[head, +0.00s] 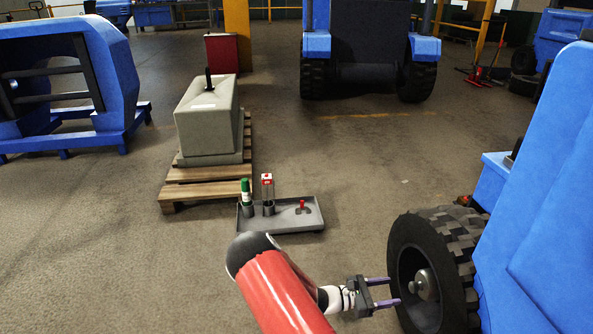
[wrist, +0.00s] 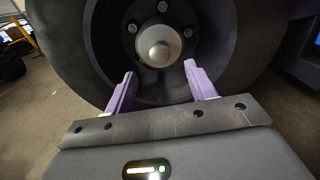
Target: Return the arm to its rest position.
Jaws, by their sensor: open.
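My gripper (head: 382,291) is at the end of my red arm, at the lower middle right of the head view. Its two purple fingers are apart with nothing between them, and they point at the hub of a large black wheel (head: 455,240). In the wrist view my gripper (wrist: 160,88) is also open, and the round grey hub cap (wrist: 159,46) lies just beyond the fingertips. Bolts ring the hub. I cannot tell whether the fingers touch the wheel's rim.
A blue machine (head: 545,210) carries the wheel at right. A concrete block (head: 207,125) stands on a wooden pallet (head: 185,188). A blue frame (head: 125,90) stands at left. Floor at lower left is clear.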

